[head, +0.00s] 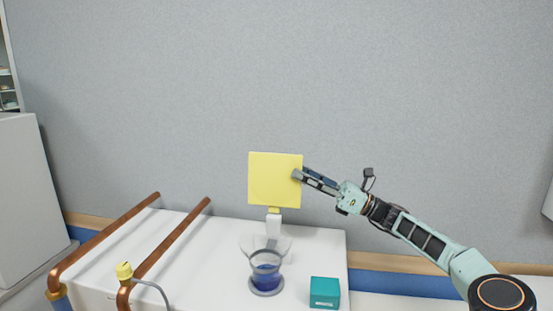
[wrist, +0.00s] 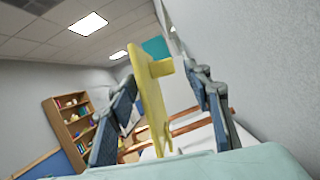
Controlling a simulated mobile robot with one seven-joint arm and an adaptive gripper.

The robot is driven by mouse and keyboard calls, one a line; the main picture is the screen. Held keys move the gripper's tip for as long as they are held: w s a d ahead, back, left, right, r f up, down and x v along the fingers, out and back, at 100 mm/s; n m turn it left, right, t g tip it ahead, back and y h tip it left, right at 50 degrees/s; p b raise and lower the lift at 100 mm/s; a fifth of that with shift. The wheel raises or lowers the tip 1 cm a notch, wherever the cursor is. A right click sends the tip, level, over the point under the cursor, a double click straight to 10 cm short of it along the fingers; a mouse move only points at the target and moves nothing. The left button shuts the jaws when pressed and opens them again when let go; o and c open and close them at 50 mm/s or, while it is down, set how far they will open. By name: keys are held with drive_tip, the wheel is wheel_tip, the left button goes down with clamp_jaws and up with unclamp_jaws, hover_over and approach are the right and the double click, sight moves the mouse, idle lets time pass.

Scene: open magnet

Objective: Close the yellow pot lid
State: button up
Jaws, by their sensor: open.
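The yellow lid (head: 274,180) is a square plate standing upright on a white stem (head: 274,225) above the white table. My gripper (head: 300,175) is at the lid's right edge in the head view, with its arm reaching in from the right. In the wrist view the lid (wrist: 151,105) shows edge-on between my two open fingers, nearer the left finger, with a small yellow block sticking out of its right face. There is a visible gap to the right finger. I cannot tell whether the left finger touches the lid. The pot is not clearly identifiable.
A glass vessel with blue contents (head: 266,273) stands in front of the stem. A teal box (head: 324,292) is to its right. Copper pipes (head: 172,238) and a yellow-capped fitting (head: 124,270) lie to the left. A grey wall (head: 400,90) is behind.

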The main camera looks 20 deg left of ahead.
sight(277, 161)
drive_tip(key=p+x, duration=0.1)
drive_tip(key=x, duration=0.7)
drive_tip(key=shift+a, duration=0.15)
clamp_jaws()
